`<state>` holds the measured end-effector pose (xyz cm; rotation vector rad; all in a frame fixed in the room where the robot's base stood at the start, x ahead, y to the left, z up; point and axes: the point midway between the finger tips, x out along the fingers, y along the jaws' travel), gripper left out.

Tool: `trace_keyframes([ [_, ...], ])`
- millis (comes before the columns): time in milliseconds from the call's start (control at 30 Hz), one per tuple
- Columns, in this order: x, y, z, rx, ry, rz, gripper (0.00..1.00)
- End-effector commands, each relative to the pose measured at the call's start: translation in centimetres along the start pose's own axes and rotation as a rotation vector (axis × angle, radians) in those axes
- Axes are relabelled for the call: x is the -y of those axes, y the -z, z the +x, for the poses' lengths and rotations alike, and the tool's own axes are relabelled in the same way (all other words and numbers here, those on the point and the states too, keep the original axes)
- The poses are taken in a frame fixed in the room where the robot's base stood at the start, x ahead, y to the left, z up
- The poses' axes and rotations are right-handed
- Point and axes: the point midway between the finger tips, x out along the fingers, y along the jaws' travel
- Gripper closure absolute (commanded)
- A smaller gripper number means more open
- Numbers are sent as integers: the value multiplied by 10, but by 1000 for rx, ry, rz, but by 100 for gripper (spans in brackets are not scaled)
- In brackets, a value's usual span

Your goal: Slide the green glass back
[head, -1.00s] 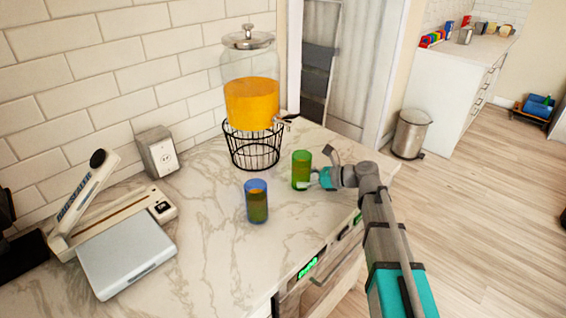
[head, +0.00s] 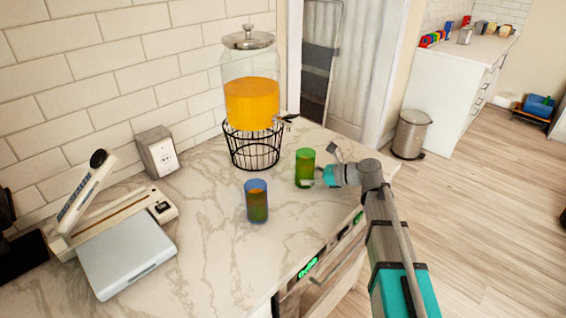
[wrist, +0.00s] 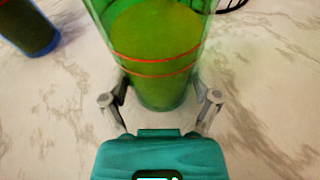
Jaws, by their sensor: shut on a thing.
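The green glass (head: 305,168) stands upright on the marble counter, to the right of and slightly in front of the drink dispenser. It holds liquid. My gripper (head: 314,180) is at its lower right side, low over the counter. In the wrist view the green glass (wrist: 158,60) fills the middle, with red lines around it. My gripper (wrist: 160,108) has one finger on each side of its lower part and is shut on it. The glass's top is cut off in the wrist view.
A blue glass (head: 257,203) stands to the left and nearer. The dispenser (head: 252,100) with orange liquid sits on a black wire stand (head: 254,150). A bag sealer (head: 125,250) is at the left. The counter's right edge is close. Bare marble lies between the glasses.

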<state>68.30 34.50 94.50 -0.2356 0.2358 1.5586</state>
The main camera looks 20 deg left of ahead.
Motion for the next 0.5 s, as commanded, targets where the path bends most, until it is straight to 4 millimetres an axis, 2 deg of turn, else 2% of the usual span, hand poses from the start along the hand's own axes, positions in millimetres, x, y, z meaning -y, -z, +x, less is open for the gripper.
trace_keyframes([
  [500,18,2,-7,0,2,0,47],
])
